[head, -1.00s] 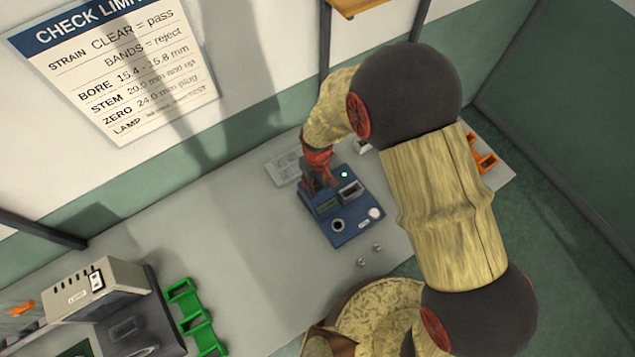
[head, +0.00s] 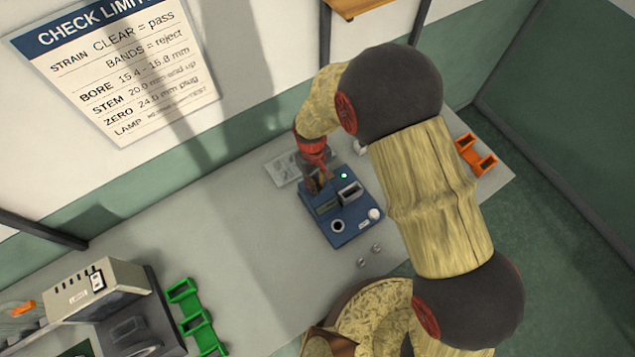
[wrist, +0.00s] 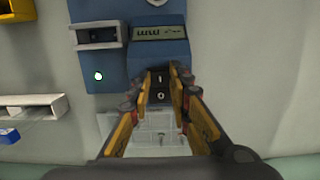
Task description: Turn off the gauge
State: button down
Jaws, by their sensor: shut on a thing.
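The gauge (head: 352,236) is a blue bench box on the grey worktop, with a dark display, a dark-topped holder and a round white knob. Its small indicator lamp (head: 344,175) glows pale green; the lamp also shows lit in the wrist view (wrist: 98,76). The display (wrist: 160,32) shows characters. A black rocker switch (wrist: 160,88) marked I and O is at the end of the gauge below the display in the wrist view. My gripper (head: 314,184) is at that end, its fingers (wrist: 160,73) closed in around the switch. The exact finger contact is hard to see.
A printed sheet (head: 284,170) lies behind the gauge. Two small metal pieces (head: 369,256) lie in front of it. An orange rack (head: 475,154) stands right, a green rack (head: 196,318) and a beige instrument (head: 98,290) left. The worktop between is clear.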

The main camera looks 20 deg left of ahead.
jog(key=shift+w+a+g+h, duration=0.1)
jog(key=shift+a+g+h, duration=0.1)
jog(key=shift+g+h, duration=0.4)
jog(key=c, duration=1.7)
grip_release()
jog(key=shift+o, duration=0.3)
jog(key=shift+r, duration=0.15)
jog(key=v, duration=1.1)
jog(key=shift+a+r, duration=0.15)
jog(key=shift+r, duration=0.25)
